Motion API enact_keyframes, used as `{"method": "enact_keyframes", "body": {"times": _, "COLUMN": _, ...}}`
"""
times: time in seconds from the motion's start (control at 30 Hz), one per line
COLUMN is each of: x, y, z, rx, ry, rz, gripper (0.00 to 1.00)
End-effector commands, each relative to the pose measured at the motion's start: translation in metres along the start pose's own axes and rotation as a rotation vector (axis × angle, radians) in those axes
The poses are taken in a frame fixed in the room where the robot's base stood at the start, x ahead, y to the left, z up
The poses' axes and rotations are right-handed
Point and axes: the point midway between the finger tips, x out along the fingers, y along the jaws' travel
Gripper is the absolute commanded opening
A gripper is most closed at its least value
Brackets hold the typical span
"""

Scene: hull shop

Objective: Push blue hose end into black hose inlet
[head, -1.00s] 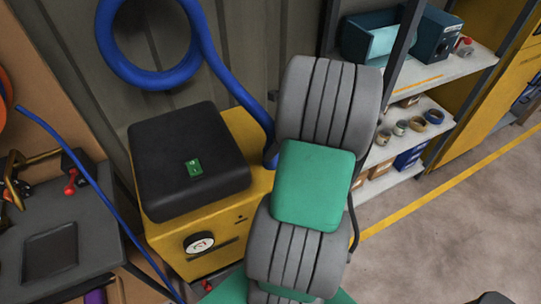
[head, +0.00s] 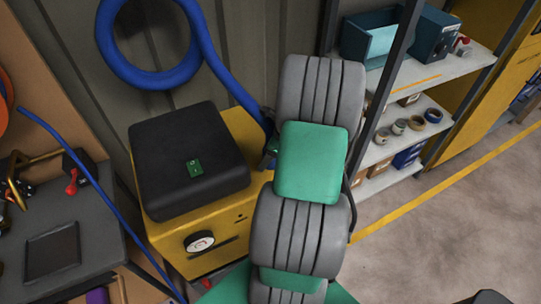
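A thick blue hose (head: 228,75) hangs in a coil on the wall and runs down to the right. Its lower end goes in beside my grey and green arm, at the back right corner of a yellow machine with a black top (head: 188,160). Small dark parts show there, left of the arm; I cannot tell whether they are my gripper's fingers or a fitting. My arm hides most of that spot. I cannot make out the black hose inlet or whether the hose end touches anything.
A workbench (head: 110,232) with a thin blue line (head: 88,190) stands at left. A shelf unit (head: 465,68) with bins and tape rolls stands right of my arm.

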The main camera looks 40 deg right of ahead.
Motion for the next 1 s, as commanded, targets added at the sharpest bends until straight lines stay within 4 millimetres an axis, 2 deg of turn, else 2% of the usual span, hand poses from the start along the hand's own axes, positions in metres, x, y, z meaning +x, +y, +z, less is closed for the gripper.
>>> {"method": "enact_keyframes", "body": {"times": 0.1, "x": -0.0001, "y": 0.0001, "z": 0.0000, "rx": 0.000, "ry": 0.000, "rz": 0.000, "gripper": 0.73}}
{"method": "enact_keyframes", "body": {"times": 0.83, "x": -0.0002, "y": 0.0001, "z": 0.0000, "rx": 0.000, "ry": 0.000, "rz": 0.000, "gripper": 0.14}}
{"method": "enact_keyframes", "body": {"times": 1.0, "x": -0.0005, "y": -0.0001, "z": 0.0002, "rx": 0.000, "ry": 0.000, "rz": 0.000, "gripper": 0.14}}
